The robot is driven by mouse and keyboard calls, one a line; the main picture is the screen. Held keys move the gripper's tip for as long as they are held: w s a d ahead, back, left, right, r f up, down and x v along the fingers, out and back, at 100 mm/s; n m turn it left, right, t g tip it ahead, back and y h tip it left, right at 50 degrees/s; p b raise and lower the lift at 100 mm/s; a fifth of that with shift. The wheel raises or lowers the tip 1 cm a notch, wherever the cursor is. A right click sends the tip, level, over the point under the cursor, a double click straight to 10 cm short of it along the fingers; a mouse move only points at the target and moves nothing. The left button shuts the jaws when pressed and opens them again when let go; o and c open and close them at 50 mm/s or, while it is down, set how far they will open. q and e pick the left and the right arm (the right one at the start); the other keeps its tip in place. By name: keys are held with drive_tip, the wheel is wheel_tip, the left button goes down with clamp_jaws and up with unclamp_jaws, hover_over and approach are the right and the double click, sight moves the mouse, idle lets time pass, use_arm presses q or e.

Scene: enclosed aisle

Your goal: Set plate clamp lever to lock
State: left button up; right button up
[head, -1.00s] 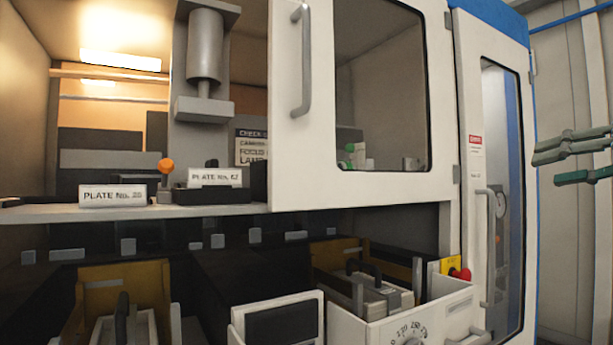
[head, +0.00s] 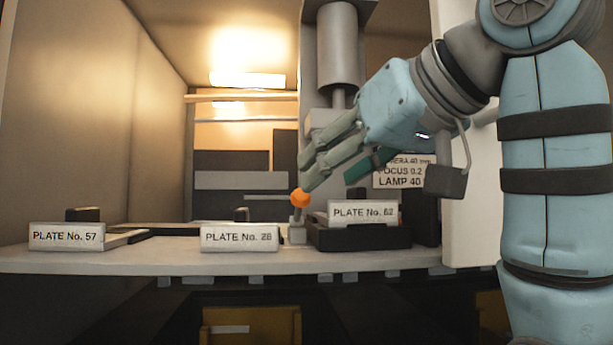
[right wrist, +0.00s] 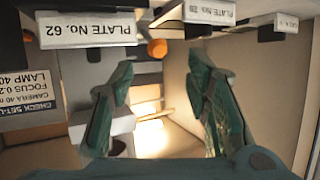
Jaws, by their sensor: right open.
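The clamp lever shows as an orange ball knob (head: 300,198) on a short grey post (head: 298,229), standing upright on the shelf between the Plate No. 28 label (head: 239,238) and the Plate No. 62 label (head: 362,212). My right gripper (head: 310,172) comes in from the right, its fingertips close above the knob. In the right wrist view, the picture is upside down; the fingers are spread, and the knob (right wrist: 157,48) shows between and just beyond the tips. I cannot tell whether a finger touches it. My left gripper is out of view.
A grey cylinder column (head: 338,45) hangs behind the lever. A check set-up sign (head: 400,172) is behind my wrist. The Plate No. 57 label (head: 66,236) stands at left. The shelf edge (head: 130,262) runs along the front; the cabinet's left wall (head: 80,110) is clear of my arm.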

sight(306, 197)
drive_tip(key=p+x, duration=0.1)
drive_tip(key=x, duration=0.1)
drive_tip(key=r+p+x, duration=0.1)
drive_tip(key=x, duration=0.1)
drive_tip(key=shift+w+a+f+p, duration=0.1)
drive_tip(key=shift+w+a+p, duration=0.05)
drive_tip(key=shift+w+p, duration=0.2)
drive_tip(key=p+x, duration=0.2)
drive_tip(key=p, duration=0.2)
drive_tip(key=shift+w, duration=0.25)
drive_tip(key=shift+w+a+f, duration=0.3)
drive_tip(key=shift+w+f, duration=0.1)
drive_tip(key=shift+f, duration=0.25)
drive_tip(key=shift+x, duration=0.95)
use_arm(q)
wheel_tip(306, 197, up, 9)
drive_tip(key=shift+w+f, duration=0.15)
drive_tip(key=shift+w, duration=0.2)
use_arm(e)
drive_tip(key=shift+s+d, duration=0.15)
clamp_jaws()
